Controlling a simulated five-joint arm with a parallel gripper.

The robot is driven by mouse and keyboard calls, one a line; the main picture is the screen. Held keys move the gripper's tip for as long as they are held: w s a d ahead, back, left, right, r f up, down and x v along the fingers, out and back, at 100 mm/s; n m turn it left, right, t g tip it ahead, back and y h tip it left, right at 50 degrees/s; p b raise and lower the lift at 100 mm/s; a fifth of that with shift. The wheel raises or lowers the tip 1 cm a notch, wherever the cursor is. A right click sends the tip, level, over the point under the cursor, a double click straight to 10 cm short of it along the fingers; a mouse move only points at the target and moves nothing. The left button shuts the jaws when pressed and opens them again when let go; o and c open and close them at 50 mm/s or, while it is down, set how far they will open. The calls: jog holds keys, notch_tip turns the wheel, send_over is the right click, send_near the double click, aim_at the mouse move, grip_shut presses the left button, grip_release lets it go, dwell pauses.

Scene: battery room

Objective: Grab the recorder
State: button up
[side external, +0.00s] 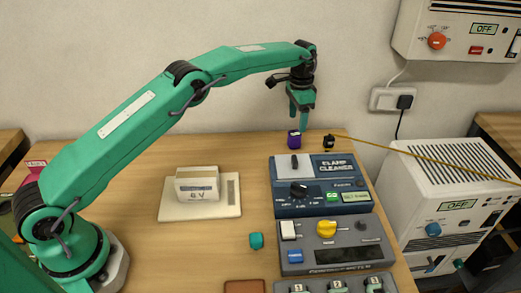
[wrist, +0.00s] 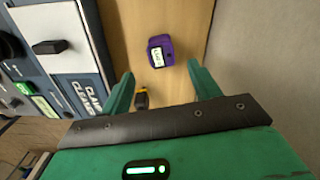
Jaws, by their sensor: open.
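A small purple device with a pale display, which looks like the recorder, stands at the back of the wooden table in the side external view (side external: 294,140). It also shows in the wrist view (wrist: 161,50). My gripper (side external: 299,117) is open and points down, just above the recorder in the side external view. In the wrist view my fingers (wrist: 161,69) are spread with nothing gripped. The recorder lies beyond the fingertips, roughly in line with the gap between them.
A small black and yellow item (side external: 329,143) stands right of the recorder; a yellow strap runs right from near it. The blue clamp cleaner (side external: 320,172) is close in front. A 6 V battery (side external: 197,188) sits on a pale tray. The wall is close behind.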

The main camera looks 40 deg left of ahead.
aim_at(295, 133)
jog(key=shift+f, duration=1.25)
jog(key=shift+f, duration=0.1)
jog(key=shift+s+a+f, duration=0.1)
jog(key=shift+f, duration=1.15)
jog(key=shift+a+f, duration=0.1)
jog(key=shift+f, duration=1.15)
jog(key=shift+c, duration=0.2)
jog(key=c, duration=1.1)
